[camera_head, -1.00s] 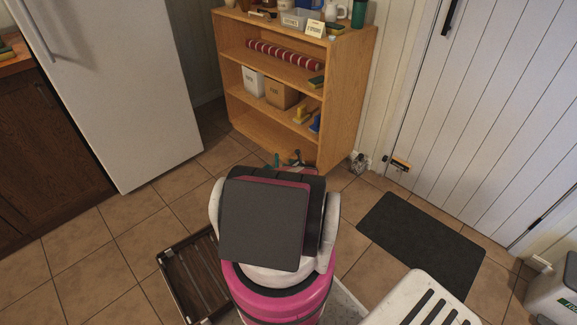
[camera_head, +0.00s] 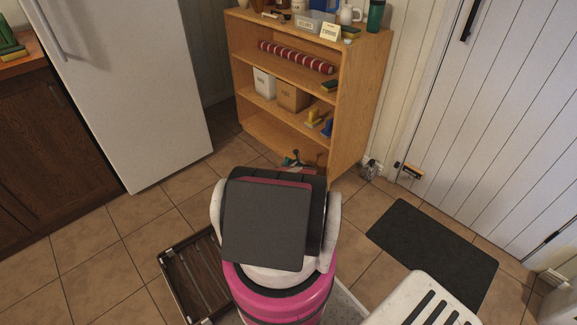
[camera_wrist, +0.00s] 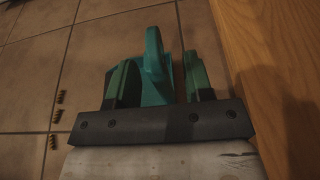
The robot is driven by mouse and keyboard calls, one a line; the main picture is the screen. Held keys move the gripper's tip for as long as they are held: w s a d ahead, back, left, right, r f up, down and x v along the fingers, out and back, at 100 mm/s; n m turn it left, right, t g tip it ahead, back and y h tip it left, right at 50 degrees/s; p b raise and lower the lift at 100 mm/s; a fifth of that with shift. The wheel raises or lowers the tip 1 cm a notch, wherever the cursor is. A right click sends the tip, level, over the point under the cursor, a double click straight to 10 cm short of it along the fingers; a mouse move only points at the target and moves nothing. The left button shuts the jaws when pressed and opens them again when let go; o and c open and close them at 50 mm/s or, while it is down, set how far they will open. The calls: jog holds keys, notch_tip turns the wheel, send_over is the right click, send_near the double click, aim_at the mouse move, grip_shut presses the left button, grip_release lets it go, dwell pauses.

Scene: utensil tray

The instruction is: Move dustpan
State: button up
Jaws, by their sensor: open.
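A teal dustpan (camera_wrist: 153,52) shows in the wrist view, with a raised narrow part standing between the two dark green fingers of my gripper (camera_wrist: 156,66). The fingers are spread apart, one on each side of it. I cannot tell whether either finger touches it. Its lower part is hidden behind the dark gripper mount. In the head view, small teal and dark shapes show at the shelf's base just beyond my body, too small and covered to tell apart.
A wooden shelf (camera_head: 345,115) stands ahead; its wooden surface (camera_wrist: 265,60) is close on the right in the wrist view. Small brown bits (camera_wrist: 57,115) lie on the tiles at left. A dark mat (camera_head: 435,250) lies at right, a white fridge (camera_head: 125,85) stands at left.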

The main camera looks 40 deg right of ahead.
jog(key=shift+w+f, duration=0.1)
jog(key=shift+w, duration=0.35)
jog(key=shift+a, duration=0.1)
grip_shut()
